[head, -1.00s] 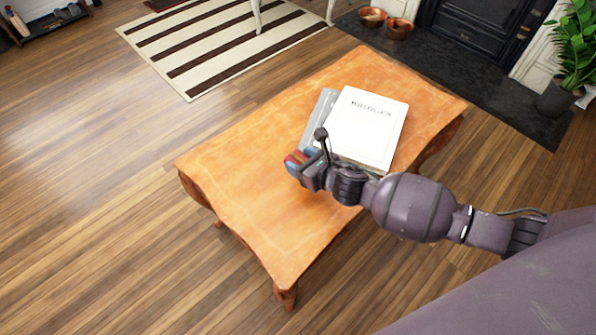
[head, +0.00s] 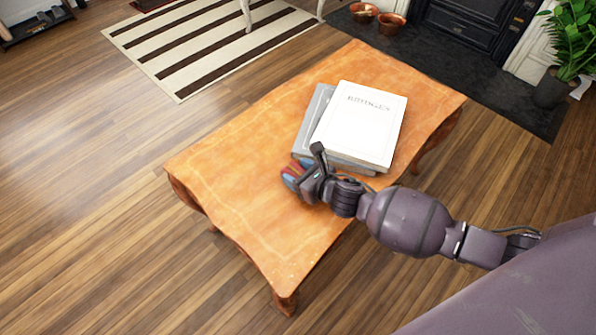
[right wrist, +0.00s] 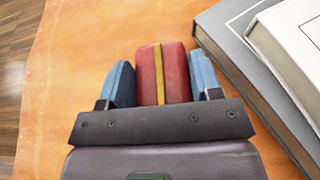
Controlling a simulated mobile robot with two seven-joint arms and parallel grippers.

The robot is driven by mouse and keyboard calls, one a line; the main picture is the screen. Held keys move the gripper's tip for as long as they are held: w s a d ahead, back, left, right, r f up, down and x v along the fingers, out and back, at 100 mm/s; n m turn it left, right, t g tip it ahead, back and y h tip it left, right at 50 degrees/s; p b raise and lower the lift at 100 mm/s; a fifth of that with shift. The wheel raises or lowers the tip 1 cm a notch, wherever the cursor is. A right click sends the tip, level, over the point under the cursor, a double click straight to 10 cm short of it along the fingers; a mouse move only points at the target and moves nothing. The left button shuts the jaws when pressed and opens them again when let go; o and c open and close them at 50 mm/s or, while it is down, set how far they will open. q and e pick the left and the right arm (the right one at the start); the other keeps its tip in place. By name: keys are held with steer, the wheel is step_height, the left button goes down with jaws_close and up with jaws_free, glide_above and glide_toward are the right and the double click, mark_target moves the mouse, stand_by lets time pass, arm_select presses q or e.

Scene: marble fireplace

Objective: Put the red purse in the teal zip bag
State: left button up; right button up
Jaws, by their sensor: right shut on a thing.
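The red purse (right wrist: 163,74), red with a yellow stripe down its middle, sits between the two blue fingers of my right gripper (right wrist: 162,82) in the right wrist view. The gripper is shut on it, over the wooden table beside the books. In the head view my right gripper (head: 289,172) is at the middle of the table, and only a small part of the purse shows. I cannot tell if the purse touches the tabletop. No teal zip bag can be seen in either view. My left gripper is not in view.
The orange wooden table (head: 235,190) has clear room at its left and front. A white book (head: 362,125) lies on a grey book (head: 313,115), right next to my gripper. A striped rug (head: 190,45), copper bowls (head: 391,23) and a plant (head: 573,45) are beyond the table.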

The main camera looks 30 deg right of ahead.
steer(key=o, duration=1)
steer(key=shift+f, duration=0.1)
steer(key=shift+c, duration=0.2)
